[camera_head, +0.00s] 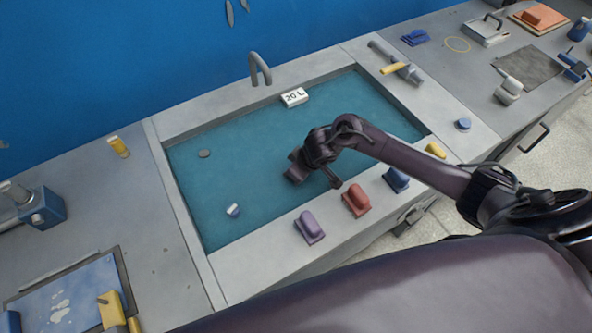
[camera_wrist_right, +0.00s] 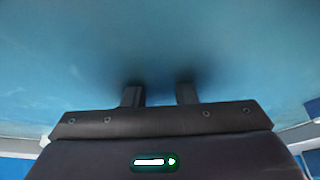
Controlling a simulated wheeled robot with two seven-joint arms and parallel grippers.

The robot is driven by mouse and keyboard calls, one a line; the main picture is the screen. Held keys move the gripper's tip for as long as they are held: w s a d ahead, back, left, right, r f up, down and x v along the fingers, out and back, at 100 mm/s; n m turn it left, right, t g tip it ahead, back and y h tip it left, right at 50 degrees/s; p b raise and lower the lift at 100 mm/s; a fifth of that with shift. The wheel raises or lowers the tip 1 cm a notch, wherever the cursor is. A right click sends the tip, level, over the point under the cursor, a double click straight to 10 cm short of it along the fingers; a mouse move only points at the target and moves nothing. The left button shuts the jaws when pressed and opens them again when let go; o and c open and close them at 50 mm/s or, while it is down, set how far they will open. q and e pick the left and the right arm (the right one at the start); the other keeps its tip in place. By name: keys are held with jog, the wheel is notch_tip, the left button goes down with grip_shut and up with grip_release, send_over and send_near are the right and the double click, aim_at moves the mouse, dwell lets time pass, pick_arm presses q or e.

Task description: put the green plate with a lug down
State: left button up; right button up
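I cannot make out a green plate with a lug in either view. My left gripper is out of view.
Purple (camera_head: 309,227), red (camera_head: 356,200) and blue (camera_head: 396,180) lugged blocks line the mould's front rim, with a yellow one (camera_head: 435,150) farther right. The mould's left part is mostly clear.

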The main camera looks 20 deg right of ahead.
jog(key=o, duration=0.4)
jog(key=p+v, duration=0.2)
jog(key=v, duration=1)
jog(key=shift+r, duration=0.1)
